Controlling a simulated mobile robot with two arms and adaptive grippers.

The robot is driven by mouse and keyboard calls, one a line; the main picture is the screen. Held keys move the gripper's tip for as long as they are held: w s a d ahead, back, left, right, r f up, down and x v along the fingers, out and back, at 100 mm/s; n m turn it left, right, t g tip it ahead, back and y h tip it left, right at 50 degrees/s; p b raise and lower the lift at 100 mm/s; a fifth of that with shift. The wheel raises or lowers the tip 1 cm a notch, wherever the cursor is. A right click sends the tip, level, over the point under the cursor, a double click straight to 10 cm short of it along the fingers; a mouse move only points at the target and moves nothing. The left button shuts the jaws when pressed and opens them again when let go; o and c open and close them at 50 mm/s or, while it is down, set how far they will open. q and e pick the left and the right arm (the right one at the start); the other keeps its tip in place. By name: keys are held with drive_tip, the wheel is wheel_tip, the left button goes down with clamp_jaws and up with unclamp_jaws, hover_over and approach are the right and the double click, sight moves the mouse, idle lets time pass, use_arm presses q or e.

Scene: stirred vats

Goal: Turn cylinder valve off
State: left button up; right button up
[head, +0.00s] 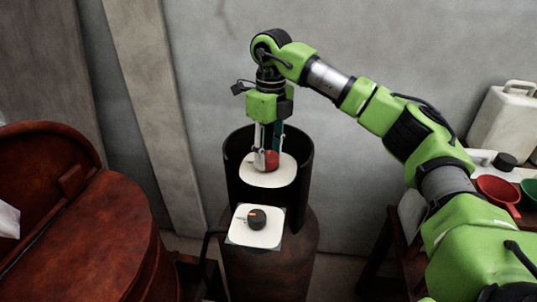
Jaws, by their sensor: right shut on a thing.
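A dark, rusty gas cylinder (272,270) stands upright at the lower middle of the head view, with a black curved collar (232,178) rising behind its top. Inside the collar, over a white round plate (262,181), is a red knob (271,160), which looks like the cylinder valve. My right gripper (266,163) points straight down into the collar and is shut on the red knob; its fingers hide part of it. Nearer, a dark round knob (257,219) sits on a white square plate (268,236). My left gripper is not in view.
A large red-brown vat (105,245) fills the lower left. At right, a table (385,240) holds a white canister (503,122), a red scoop (497,190) and a green bowl (530,188). A grey wall (200,60) stands close behind the cylinder.

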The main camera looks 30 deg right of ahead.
sight(270, 154)
drive_tip(key=shift+m, duration=0.5)
drive_tip(key=o, duration=1.1)
drive_tip(key=shift+r, duration=0.1)
drive_tip(key=r, duration=1.2)
drive_tip(key=shift+d, duration=0.25)
drive_tip(key=shift+f, duration=0.15)
